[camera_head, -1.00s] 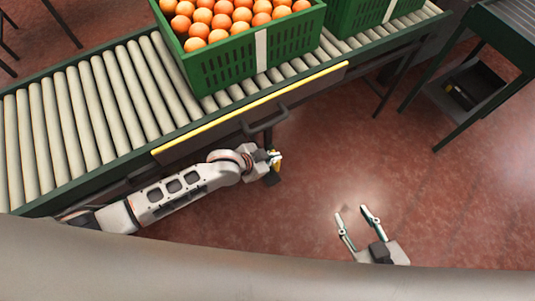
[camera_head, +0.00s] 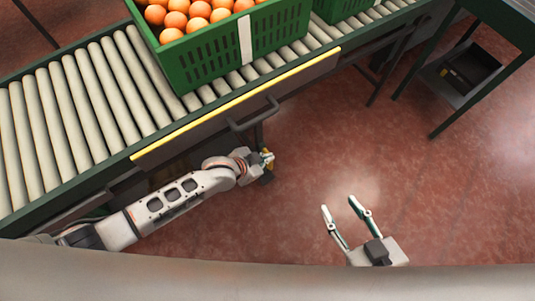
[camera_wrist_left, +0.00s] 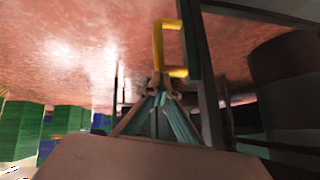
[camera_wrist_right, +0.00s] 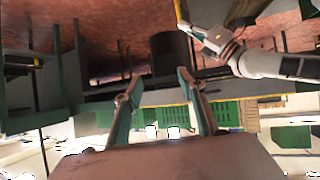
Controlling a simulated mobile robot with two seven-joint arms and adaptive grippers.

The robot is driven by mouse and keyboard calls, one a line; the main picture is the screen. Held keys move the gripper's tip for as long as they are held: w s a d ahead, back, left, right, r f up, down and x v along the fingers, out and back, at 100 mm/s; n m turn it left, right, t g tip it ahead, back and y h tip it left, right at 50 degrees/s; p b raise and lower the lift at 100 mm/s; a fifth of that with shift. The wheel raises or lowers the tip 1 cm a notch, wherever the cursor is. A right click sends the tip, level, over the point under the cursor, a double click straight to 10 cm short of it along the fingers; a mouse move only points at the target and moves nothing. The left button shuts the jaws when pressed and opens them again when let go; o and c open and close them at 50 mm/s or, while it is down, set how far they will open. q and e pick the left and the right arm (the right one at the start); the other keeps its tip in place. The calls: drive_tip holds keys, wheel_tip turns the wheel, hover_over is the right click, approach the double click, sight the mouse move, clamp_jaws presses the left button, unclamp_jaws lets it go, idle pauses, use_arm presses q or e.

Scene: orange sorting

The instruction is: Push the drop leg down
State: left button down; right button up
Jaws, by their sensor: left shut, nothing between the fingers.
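The drop leg is a dark upright bar with a yellow U-shaped handle (camera_wrist_left: 158,45), seen just beyond my left fingertips in the left wrist view. My right gripper (camera_head: 339,205) is open and empty over the floor, also seen open in the right wrist view (camera_wrist_right: 157,80).
The roller conveyor (camera_head: 75,125) carries a green crate (camera_head: 215,60) of oranges and another green crate (camera_head: 335,8). A yellow-edged panel (camera_head: 240,108) with a dark handle (camera_head: 256,116) is at its front. A dark stand (camera_head: 450,100) is at right. The floor between is clear.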

use_arm(q)
drive_tip(key=f, duration=0.4)
drive_tip(key=shift+s+b, duration=0.35)
drive_tip(key=shift+w+r, duration=0.15)
drive_tip(key=shift+w, duration=0.05)
use_arm(e)
drive_tip(key=shift+w+a+r+m+t, duration=0.15)
drive_tip(key=shift+w+a+r, duration=0.25)
drive_tip(key=shift+r, duration=0.15)
drive_tip(key=shift+w+a+r+m+t, duration=0.15)
drive_tip(key=shift+w+a+r, duration=0.2)
drive_tip(key=shift+r, duration=0.15)
use_arm(q)
wheel_tip(320, 180, up, 6)
drive_tip(key=p, duration=0.4)
hover_over(271, 163)
drive_tip(key=a, duration=0.1)
drive_tip(key=s+f+p+v, duration=0.1)
drive_tip(key=p+v, duration=0.2)
drive_tip(key=v, duration=0.6)
drive_tip(key=shift+s+p, duration=0.4)
use_arm(e)
drive_tip(key=s+d+f+n+g+h, duration=0.1)
drive_tip(key=s+d+f, duration=0.1)
drive_tip(key=d, duration=0.4)
drive_tip(key=shift+s+f+h, duration=0.3)
drive_tip(key=shift+s+f, duration=0.05)
drive_tip(key=shift+s, duration=0.1)
use_arm(q)
drive_tip(key=shift+f, duration=0.15)
